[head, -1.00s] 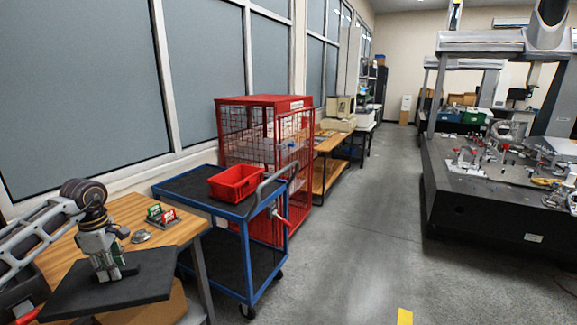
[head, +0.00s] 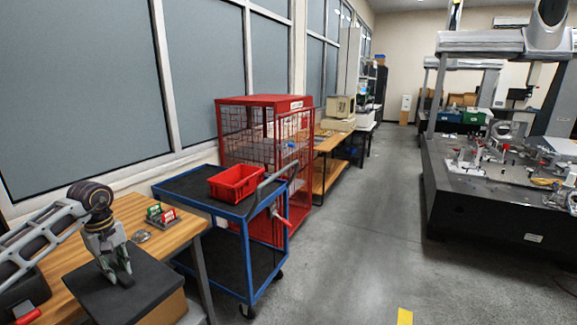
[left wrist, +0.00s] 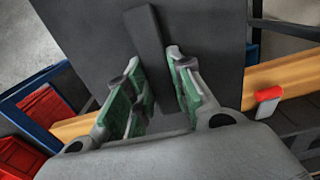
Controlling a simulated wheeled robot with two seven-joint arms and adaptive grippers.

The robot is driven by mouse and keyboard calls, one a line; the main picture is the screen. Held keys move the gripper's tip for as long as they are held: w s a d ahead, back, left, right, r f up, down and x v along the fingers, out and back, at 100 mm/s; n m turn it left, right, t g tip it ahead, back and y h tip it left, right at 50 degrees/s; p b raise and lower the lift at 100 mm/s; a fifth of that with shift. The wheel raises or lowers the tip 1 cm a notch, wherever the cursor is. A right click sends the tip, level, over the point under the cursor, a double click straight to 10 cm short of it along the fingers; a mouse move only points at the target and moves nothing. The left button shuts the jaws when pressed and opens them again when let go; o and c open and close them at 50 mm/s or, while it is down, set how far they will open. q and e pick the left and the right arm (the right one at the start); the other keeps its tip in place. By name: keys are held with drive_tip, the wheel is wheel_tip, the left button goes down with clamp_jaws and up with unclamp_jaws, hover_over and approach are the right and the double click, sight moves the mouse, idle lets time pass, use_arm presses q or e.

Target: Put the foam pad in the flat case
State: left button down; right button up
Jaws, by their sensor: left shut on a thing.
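The foam pad (head: 150,283) is a dark, flat square slab with a raised bar on top, at the lower left of the head view. It also fills the upper middle of the left wrist view (left wrist: 210,45). My left gripper (head: 118,279) points down onto the pad. In the left wrist view its green-lined fingers (left wrist: 155,60) stand on either side of the bar, shut on it. A brown box-like body (head: 170,308) shows below the pad's right edge; I cannot tell whether it is the flat case or whether the pad touches it. My right gripper is not in view.
The wooden table (head: 150,215) holds small red and green items (head: 160,214) and a round metal piece (head: 141,236). A blue cart (head: 225,208) with a red bin (head: 235,183) stands close right. A red cage (head: 262,130) is behind. The floor to the right is open.

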sight(156, 277)
use_arm(q)
drive_tip(key=shift+d+f+m, duration=0.35)
drive_tip(key=shift+d+m, duration=0.1)
drive_tip(key=shift+m, duration=0.45)
drive_tip(key=shift+w+d+f+m, duration=0.15)
drive_tip(key=shift+d+f+m, duration=0.4)
drive_tip(key=shift+m, duration=0.45)
drive_tip(key=d+f+m, duration=0.1)
drive_tip(key=d, duration=0.2)
drive_tip(key=d+f+m, duration=0.1)
drive_tip(key=d+m, duration=0.1)
drive_tip(key=d, duration=0.1)
drive_tip(key=d+f+m, duration=0.2)
drive_tip(key=shift+d+p, duration=0.3)
drive_tip(key=shift+d, duration=0.1)
drive_tip(key=s+d+f+m+p, duration=0.1)
drive_tip(key=s+d+f+m, duration=0.1)
drive_tip(key=d, duration=1.3)
drive_tip(key=shift+s+f+m+p, duration=0.15)
drive_tip(key=shift+f+m+p, duration=0.2)
drive_tip(key=shift+f+m, duration=0.2)
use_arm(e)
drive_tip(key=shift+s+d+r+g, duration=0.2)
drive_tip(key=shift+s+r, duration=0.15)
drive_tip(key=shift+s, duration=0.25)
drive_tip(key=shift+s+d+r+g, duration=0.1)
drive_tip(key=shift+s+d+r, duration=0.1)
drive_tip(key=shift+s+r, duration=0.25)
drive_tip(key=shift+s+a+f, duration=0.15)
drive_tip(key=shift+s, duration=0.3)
